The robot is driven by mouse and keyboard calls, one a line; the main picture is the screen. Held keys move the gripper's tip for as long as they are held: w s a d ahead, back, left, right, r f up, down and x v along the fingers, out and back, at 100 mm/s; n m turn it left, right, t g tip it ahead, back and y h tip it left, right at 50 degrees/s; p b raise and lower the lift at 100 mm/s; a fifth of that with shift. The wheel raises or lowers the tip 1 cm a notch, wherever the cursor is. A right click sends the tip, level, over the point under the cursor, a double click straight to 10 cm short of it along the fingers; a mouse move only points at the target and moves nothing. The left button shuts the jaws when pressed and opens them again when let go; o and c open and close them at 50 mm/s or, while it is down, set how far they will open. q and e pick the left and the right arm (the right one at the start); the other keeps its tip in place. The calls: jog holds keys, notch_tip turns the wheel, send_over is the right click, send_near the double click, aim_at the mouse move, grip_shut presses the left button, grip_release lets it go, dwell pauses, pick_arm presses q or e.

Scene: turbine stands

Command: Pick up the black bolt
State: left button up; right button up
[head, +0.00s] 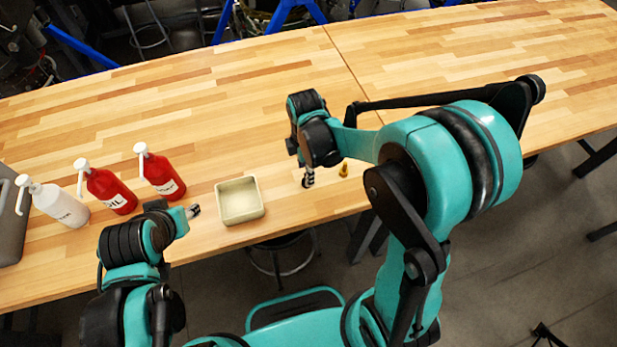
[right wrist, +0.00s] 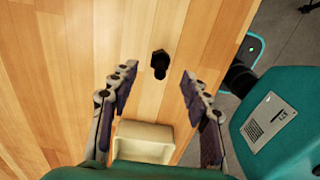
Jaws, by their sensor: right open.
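The black bolt (right wrist: 160,65) stands on the wooden table in the right wrist view, its hex head visible. It appears in the gap between the two spread fingers of my right gripper (right wrist: 158,76), touching neither finger in that view. In the head view my right gripper (head: 308,178) points down over the table's near side, and I cannot make out the black bolt there. My left gripper (head: 194,211) is small in the head view, near the table's front edge; its opening cannot be made out.
A cream square tray (head: 239,219) sits between my grippers; its rim also shows in the right wrist view (right wrist: 143,125). A small yellow bolt-like piece (head: 343,170) stands right of my right gripper. Two red bottles (head: 110,191) and a white bottle (head: 58,205) stand left. The table's far side is clear.

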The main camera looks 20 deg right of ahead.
notch_tip(320, 180, down, 5)
jog(key=shift+d+r+b, duration=0.1)
jog(key=shift+b, duration=0.6)
grip_shut()
jog(key=shift+r, duration=0.2)
